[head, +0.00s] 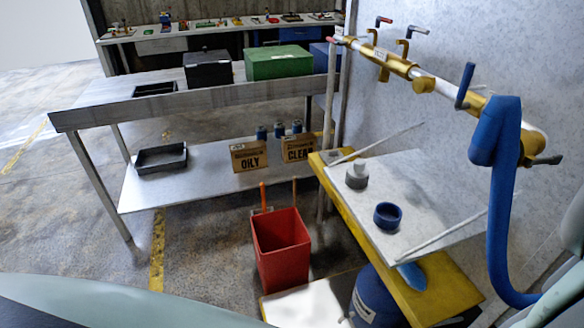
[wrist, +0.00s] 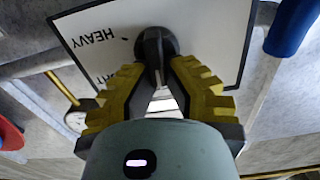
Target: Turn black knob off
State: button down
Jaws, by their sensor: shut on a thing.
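In the wrist view the black knob (wrist: 155,44) stands out from a white label plate (wrist: 95,25) with a dark border. The plate reads "HEAVY" beside the knob, with a second word partly hidden by the left finger. My gripper (wrist: 158,72) has yellow ridged fingers, shut on the knob's long body from both sides. The fingers hide part of the knob, and its exact pointing angle is hard to tell. The knob and my gripper do not show in the head view.
A blue part (wrist: 292,25) stands right of the plate in the wrist view. A red part (wrist: 10,135) and a small round gauge-like piece (wrist: 76,121) are at left. In the head view, a red bin (head: 281,252), a steel workbench (head: 190,105) and a blue hose (head: 500,210) stand around.

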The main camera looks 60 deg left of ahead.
jog(key=shift+f, duration=0.15)
jog(key=shift+f+n+b, duration=0.15)
jog(key=shift+n+b, duration=0.15)
jog(key=shift+b, duration=0.35)
jog(key=c, duration=1)
grip_release()
jog(key=shift+w+r, duration=0.15)
jog(key=shift+r, duration=0.1)
